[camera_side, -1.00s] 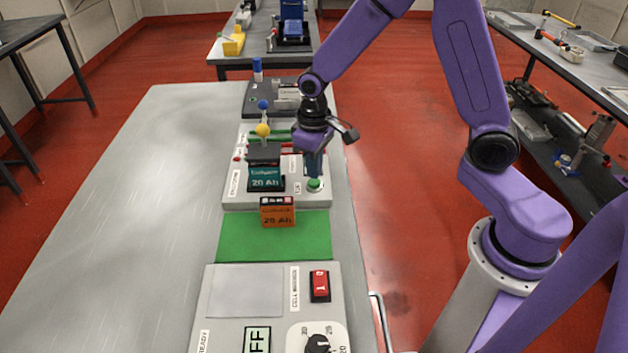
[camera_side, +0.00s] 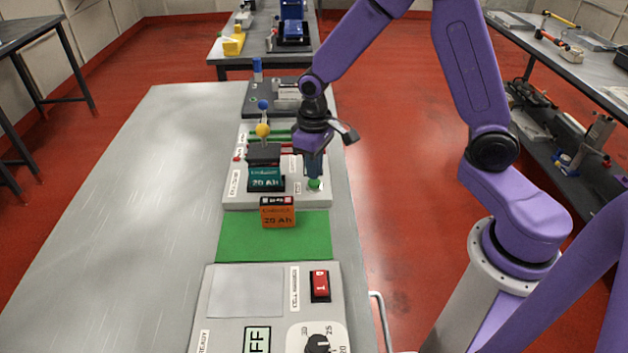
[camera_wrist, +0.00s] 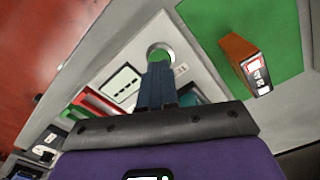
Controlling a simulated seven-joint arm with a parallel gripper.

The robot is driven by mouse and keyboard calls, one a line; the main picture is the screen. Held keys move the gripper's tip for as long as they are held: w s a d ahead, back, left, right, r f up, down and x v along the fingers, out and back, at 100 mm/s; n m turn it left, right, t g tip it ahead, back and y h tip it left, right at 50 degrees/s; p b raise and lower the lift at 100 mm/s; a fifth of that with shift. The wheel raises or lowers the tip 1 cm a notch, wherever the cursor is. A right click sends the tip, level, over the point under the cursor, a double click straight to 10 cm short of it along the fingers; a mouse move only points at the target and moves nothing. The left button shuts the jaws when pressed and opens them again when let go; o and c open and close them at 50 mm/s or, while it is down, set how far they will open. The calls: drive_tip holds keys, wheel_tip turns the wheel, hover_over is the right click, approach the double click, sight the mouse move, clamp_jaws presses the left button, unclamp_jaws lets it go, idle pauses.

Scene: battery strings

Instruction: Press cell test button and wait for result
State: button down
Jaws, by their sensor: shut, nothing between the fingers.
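The green test button (camera_side: 314,184) sits at the right front of the grey cell tester (camera_side: 235,196). My gripper (camera_side: 314,177) is shut and empty, pointing down with its fingertips at the button. In the wrist view my shut fingers (camera_wrist: 158,68) reach the green button (camera_wrist: 159,54) and cover part of it; I cannot tell how far it is pressed. A teal 20 Ah cell (camera_side: 265,178) stands in the tester, left of the button. The tester's display (camera_wrist: 121,85) shows in the wrist view, but its marks are too small to read.
An orange 20 Ah cell (camera_side: 278,213) stands on the green mat (camera_side: 240,240) in front of the tester. A nearer grey panel (camera_side: 212,310) has a red rocker switch (camera_side: 320,285) and a dial (camera_side: 317,343). The table's left side (camera_side: 150,200) is clear.

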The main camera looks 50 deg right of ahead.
sight(315, 182)
drive_tip(key=shift+f, duration=1.05)
drive_tip(key=shift+r, duration=3.05)
drive_tip(key=shift+s+a, duration=0.1)
drive_tip(key=shift+s, duration=0.1)
drive_tip(key=s+r+n, duration=0.3)
drive_tip(key=s+n, duration=0.1)
drive_tip(key=s, duration=0.8)
drive_tip(key=s+r+n, duration=0.3)
drive_tip(key=s+n, duration=0.2)
drive_tip(key=s, duration=0.8)
drive_tip(key=shift+s+d+n, duration=0.2)
drive_tip(key=shift+d+n, duration=0.1)
drive_tip(key=shift+d, duration=0.15)
